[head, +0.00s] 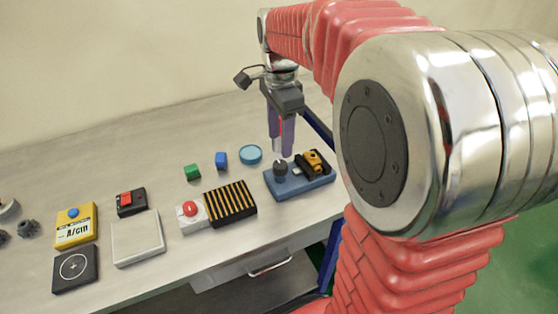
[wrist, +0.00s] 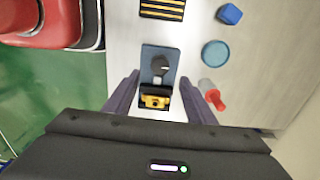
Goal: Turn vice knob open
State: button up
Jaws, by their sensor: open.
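The vice stands on a blue base (head: 301,187) at the right end of the bench. A dark round knob (head: 281,169) is on its left part, and a yellow and black vice body (head: 314,162) is on its right part. My gripper (head: 281,152) points down with its purple fingers just above the knob. In the wrist view the knob (wrist: 160,65) shows a pale mark and lies between and slightly beyond the open fingertips (wrist: 160,77). The yellow vice part (wrist: 155,101) lies between the fingers. No contact with the knob is visible.
A black-and-yellow striped block (head: 230,203) and a red button box (head: 191,213) stand left of the vice. A light-blue disc (head: 250,154), blue block (head: 221,160) and green block (head: 192,172) lie behind. A red and white object (wrist: 214,96) is beside the right finger.

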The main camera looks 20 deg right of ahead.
aim_at(279, 164)
notch_tip(279, 164, down, 8)
jog(key=shift+f, duration=0.15)
dwell(0.3)
jog(key=shift+c, duration=0.6)
jog(key=c, duration=0.9)
jog(key=shift+a, duration=0.1)
